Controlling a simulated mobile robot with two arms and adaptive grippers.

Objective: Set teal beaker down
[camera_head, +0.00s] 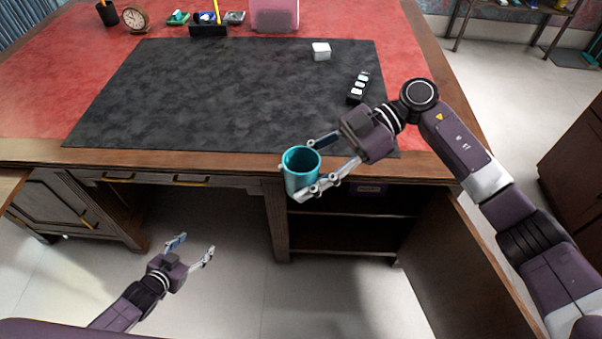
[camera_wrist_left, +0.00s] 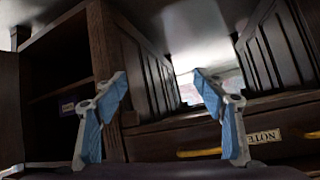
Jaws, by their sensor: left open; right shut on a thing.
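The teal beaker (camera_head: 300,171) is in the head view at the front edge of the desk, upright with its open top showing. My right gripper (camera_head: 312,168) comes in from the right and is shut on the beaker, its fingers on either side of it. I cannot tell whether the beaker's base touches anything. My left gripper (camera_head: 194,247) is open and empty, low in front of the desk. In the left wrist view its two blue-padded fingers (camera_wrist_left: 166,115) are spread apart with nothing between them.
A dark mat (camera_head: 210,95) covers the desk middle and is mostly clear. A white box (camera_head: 321,51) and a black block with white pieces (camera_head: 358,88) sit at its right. A clock (camera_head: 135,18) and a pink container (camera_head: 274,15) stand at the back. A cabinet door (camera_head: 455,262) hangs open below.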

